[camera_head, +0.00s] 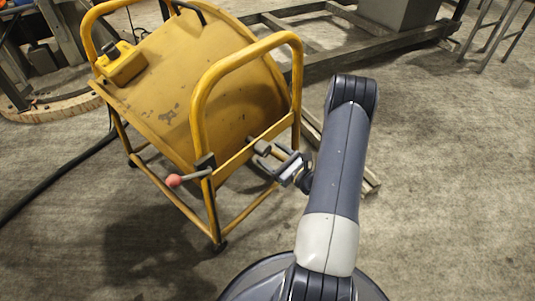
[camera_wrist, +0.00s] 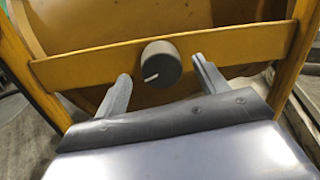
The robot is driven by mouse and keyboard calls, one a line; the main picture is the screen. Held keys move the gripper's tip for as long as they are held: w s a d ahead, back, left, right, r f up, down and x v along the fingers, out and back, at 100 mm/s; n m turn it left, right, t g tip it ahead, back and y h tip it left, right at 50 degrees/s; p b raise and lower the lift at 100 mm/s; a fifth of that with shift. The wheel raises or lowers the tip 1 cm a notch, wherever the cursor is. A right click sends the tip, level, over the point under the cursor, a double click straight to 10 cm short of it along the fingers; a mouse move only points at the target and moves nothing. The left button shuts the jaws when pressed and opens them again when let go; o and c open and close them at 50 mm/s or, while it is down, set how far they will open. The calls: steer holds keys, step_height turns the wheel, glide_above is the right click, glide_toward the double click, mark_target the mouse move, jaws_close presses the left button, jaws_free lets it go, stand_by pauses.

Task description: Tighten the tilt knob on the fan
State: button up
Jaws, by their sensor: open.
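The fan (camera_head: 205,85) is a large yellow drum in a wheeled tubular frame, left of centre in the head view. Its tilt knob (camera_wrist: 161,65) is a dark grey round knob with a white mark, on the yellow crossbar in the wrist view. The knob also shows small in the head view (camera_head: 262,147). My gripper (camera_wrist: 160,72) is open, with one finger on each side of the knob.
A yellow control box (camera_head: 122,65) sits on the drum's upper left. A black cable (camera_head: 60,178) runs over the floor at left. Wooden beams lie behind.

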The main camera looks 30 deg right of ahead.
steer(key=shift+x, duration=1.25)
steer(key=shift+c, duration=0.3)
steer(key=c, duration=0.9)
